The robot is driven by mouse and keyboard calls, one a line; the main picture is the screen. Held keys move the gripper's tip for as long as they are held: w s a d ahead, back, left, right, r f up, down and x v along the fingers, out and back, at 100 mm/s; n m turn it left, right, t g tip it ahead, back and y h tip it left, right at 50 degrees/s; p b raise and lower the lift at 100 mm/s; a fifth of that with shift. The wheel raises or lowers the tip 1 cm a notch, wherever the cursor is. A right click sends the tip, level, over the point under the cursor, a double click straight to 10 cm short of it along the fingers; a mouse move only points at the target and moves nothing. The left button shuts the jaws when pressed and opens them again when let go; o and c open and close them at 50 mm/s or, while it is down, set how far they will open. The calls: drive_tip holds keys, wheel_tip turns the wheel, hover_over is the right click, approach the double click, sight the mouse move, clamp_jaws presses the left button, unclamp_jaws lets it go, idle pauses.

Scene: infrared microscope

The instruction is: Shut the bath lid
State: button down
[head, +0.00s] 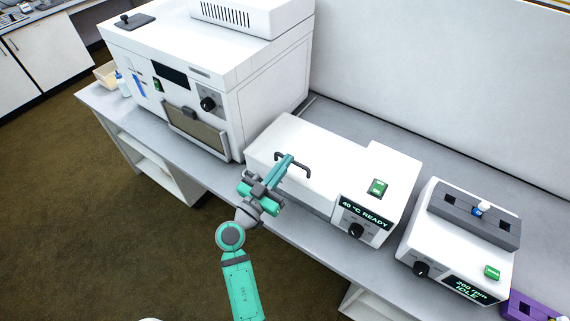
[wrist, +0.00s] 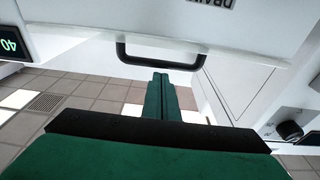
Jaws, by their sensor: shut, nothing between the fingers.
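The bath (head: 320,200) is the white box in the middle of the bench, with a display reading "40 °C READY". Its white lid (head: 325,145) lies flat over the bath's left part, as far as I can tell; whether it is fully seated is unclear. The lid's dark bar handle (head: 305,165) is at its front edge and also shows in the wrist view (wrist: 162,65). My gripper (head: 288,159) is shut and empty, its fingertips at the handle. In the wrist view, the fingertips (wrist: 161,78) are close to the middle of the handle; contact is unclear.
A large white oven-like instrument (head: 200,75) stands left of the bath. A shaker (head: 455,240) reading "200 rpm IDLE" stands to the right, with a purple rack (head: 520,307) beyond it. The floor (head: 110,220) in front of the bench is clear.

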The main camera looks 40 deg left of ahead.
drive_tip(key=s+f, duration=0.2)
drive_tip(key=s, duration=0.7)
drive_tip(key=shift+s, duration=0.2)
drive_tip(key=shift+w+d, duration=0.1)
